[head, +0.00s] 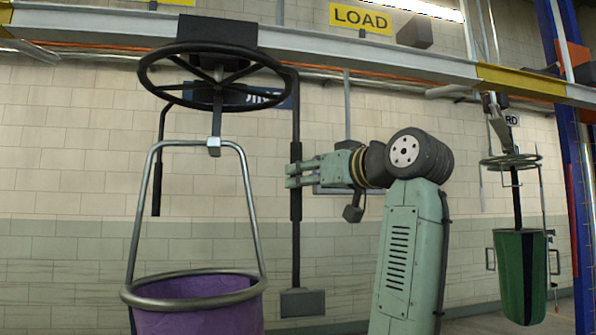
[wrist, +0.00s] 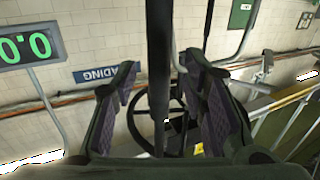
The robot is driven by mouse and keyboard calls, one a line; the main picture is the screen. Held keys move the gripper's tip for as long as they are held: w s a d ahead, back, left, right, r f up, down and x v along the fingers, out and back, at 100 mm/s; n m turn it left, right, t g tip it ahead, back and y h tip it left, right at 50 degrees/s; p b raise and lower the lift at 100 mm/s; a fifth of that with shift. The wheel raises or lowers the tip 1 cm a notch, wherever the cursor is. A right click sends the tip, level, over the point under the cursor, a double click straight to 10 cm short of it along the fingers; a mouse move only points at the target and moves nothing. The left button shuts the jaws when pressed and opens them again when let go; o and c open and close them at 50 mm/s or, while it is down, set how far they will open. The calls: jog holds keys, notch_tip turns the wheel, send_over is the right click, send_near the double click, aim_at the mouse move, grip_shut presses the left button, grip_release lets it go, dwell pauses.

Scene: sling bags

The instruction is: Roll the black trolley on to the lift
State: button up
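The black trolley (head: 215,35) sits on the overhead rail at the upper left in the head view. A black handwheel (head: 215,98) is below it, and a metal frame with a purple bag (head: 200,305) hangs under that. A black rod (head: 296,245) with a thicker sleeve hangs at its right side. My gripper (head: 291,176) reaches this rod from the right at the sleeve. In the wrist view the rod (wrist: 160,60) stands between my two spread fingers (wrist: 163,95), with gaps visible on both sides. I cannot tell for sure which part is the lift.
The rail (head: 390,58) runs rightward to a yellow section (head: 522,82) near a blue upright (head: 570,170). A green bag (head: 521,275) hangs from another hanger at the right. A LOAD sign (head: 361,18) is above. A digital display (wrist: 27,46) shows in the wrist view.

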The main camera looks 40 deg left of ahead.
aim_at(296, 212)
jog(key=shift+p+x, duration=0.55)
jog(key=shift+x, duration=1.4)
jog(key=shift+c, duration=0.4)
grip_shut()
